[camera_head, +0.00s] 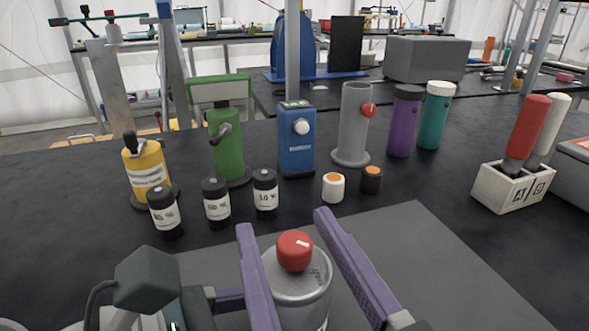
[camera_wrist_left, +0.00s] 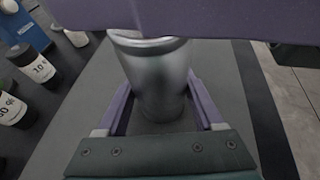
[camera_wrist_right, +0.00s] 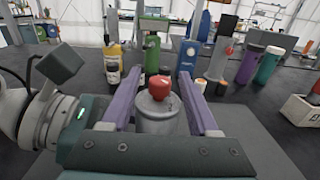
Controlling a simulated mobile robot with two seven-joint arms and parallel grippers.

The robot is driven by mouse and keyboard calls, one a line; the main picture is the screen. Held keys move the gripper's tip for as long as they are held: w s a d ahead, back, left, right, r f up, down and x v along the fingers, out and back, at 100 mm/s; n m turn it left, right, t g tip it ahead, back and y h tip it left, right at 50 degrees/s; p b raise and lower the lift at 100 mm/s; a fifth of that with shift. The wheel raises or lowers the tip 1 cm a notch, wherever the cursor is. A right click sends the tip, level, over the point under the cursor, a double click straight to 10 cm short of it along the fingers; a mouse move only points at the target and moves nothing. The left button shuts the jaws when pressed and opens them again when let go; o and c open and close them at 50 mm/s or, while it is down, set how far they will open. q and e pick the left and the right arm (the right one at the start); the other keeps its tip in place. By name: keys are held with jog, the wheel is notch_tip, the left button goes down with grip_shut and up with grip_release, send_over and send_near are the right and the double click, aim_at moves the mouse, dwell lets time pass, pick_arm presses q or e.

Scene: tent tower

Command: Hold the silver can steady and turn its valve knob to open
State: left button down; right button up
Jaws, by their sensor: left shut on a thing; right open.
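The silver can (camera_head: 308,290) stands upright on a grey mat, with a red valve knob (camera_head: 295,254) on top. The knob has a small white mark. My left gripper (camera_wrist_left: 160,92) is shut on the can's body, one purple finger on each side. In the head view it is mostly hidden. My right gripper (camera_head: 286,220) is open above the can. Its two purple fingers lie on either side of the knob, apart from it. The right wrist view shows the knob (camera_wrist_right: 160,87) between these fingers, with gaps on both sides.
Behind the can stand several small black bottles (camera_head: 217,203), a yellow canister (camera_head: 147,172), a green device (camera_head: 227,145), a blue box (camera_head: 297,140) and a grey cylinder (camera_head: 354,120). A holder (camera_head: 490,188) with red and white handles stands right. The grey mat (camera_head: 430,270) is clear right of the can.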

jog(key=shift+c, duration=0.4)
grip_shut()
